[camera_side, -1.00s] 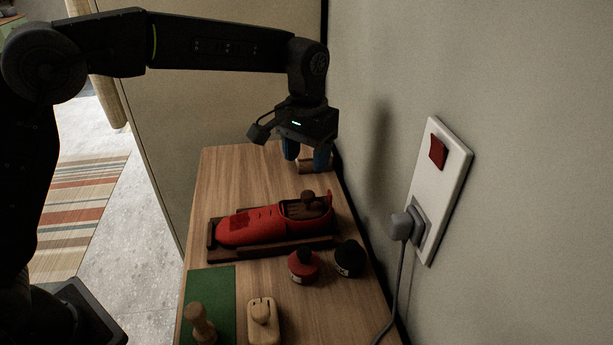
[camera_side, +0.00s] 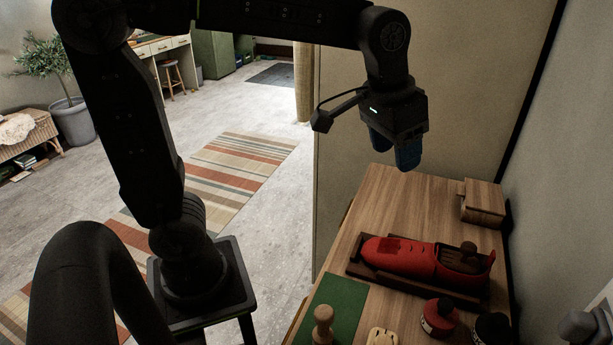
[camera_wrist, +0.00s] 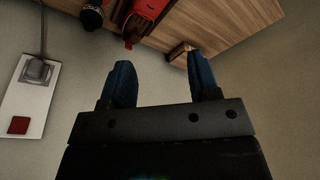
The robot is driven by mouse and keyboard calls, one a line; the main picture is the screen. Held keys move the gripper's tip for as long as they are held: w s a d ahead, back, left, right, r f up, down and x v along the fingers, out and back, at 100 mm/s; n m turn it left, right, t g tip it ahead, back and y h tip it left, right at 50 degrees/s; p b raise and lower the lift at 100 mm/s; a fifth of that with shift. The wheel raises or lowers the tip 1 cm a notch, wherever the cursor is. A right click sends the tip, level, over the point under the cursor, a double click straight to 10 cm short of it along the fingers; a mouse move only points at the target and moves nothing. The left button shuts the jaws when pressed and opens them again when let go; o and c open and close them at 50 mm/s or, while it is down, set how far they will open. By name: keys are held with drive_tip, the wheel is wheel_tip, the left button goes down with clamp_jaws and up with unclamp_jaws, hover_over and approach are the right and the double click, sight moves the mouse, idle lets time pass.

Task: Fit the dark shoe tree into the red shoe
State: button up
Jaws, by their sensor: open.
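The red shoe (camera_side: 400,255) lies on its side-to-side length in a dark wooden cradle (camera_side: 362,272) on the bench. The dark brown shoe tree (camera_side: 458,261) sits in the shoe's opening, its round knob showing above; how deep its front reaches is hidden. My gripper (camera_side: 394,156) is open and empty, raised above the far end of the bench, beyond and apart from the shoe. In the wrist view my gripper's fingers (camera_wrist: 160,66) stand apart with nothing between them. Part of the red shoe (camera_wrist: 146,12) shows at the top edge there.
A wooden block (camera_side: 483,203) stands at the bench's back right. A red tin (camera_side: 438,318) and a black tin (camera_side: 491,328) stand before the shoe. The wall socket with plug (camera_wrist: 35,72) is beside the bench.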

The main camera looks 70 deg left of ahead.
drive_tip(key=s+a+f+t, duration=0.1)
drive_tip(key=s+a+f, duration=0.1)
drive_tip(key=s, duration=0.4)
drive_tip(key=s+a+f+t, duration=0.1)
drive_tip(key=s+a+f, duration=0.1)
drive_tip(key=s, duration=0.5)
drive_tip(key=shift+a+f+t, duration=0.15)
drive_tip(key=shift+f+t, duration=0.15)
drive_tip(key=shift+f, duration=0.2)
